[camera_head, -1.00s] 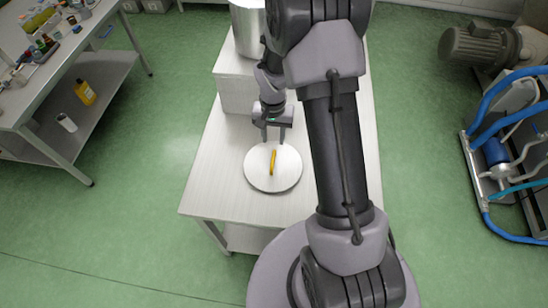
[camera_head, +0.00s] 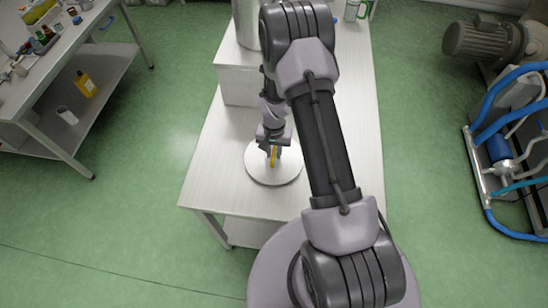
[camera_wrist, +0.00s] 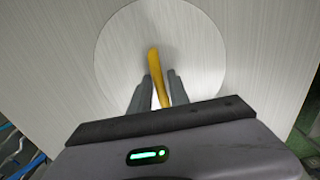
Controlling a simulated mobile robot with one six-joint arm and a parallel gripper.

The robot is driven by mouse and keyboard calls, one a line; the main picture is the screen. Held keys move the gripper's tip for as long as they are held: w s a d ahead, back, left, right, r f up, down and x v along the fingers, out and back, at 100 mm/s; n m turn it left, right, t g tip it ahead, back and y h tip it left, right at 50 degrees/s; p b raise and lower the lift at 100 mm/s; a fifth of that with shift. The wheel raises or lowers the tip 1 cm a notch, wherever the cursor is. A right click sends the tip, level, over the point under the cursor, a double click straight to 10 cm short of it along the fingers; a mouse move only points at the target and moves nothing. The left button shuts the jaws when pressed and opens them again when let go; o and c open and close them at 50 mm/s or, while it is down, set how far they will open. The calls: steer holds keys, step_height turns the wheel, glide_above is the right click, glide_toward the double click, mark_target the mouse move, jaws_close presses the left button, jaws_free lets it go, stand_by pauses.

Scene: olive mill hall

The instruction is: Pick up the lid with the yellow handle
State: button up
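The lid is a round pale metal disc (camera_head: 290,173) lying flat on a light table, with an upright yellow bar handle (camera_head: 273,160) across its middle. My gripper (camera_head: 272,152) is down over the lid and partly covers the handle. In the wrist view the lid (camera_wrist: 198,50) fills the upper middle, and the handle (camera_wrist: 154,62) runs between the two fingers of my gripper (camera_wrist: 160,76). One finger is on each side of the handle, with narrow gaps, so the gripper looks open and not closed on it.
The table (camera_head: 225,190) is bare around the lid. A pale block (camera_head: 238,85) with a metal vessel (camera_head: 246,22) on it stands behind. A side bench (camera_head: 60,75) with bottles is at left, a blue-framed machine (camera_head: 500,150) at right.

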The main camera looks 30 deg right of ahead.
jaws_close()
stand_by(1.1)
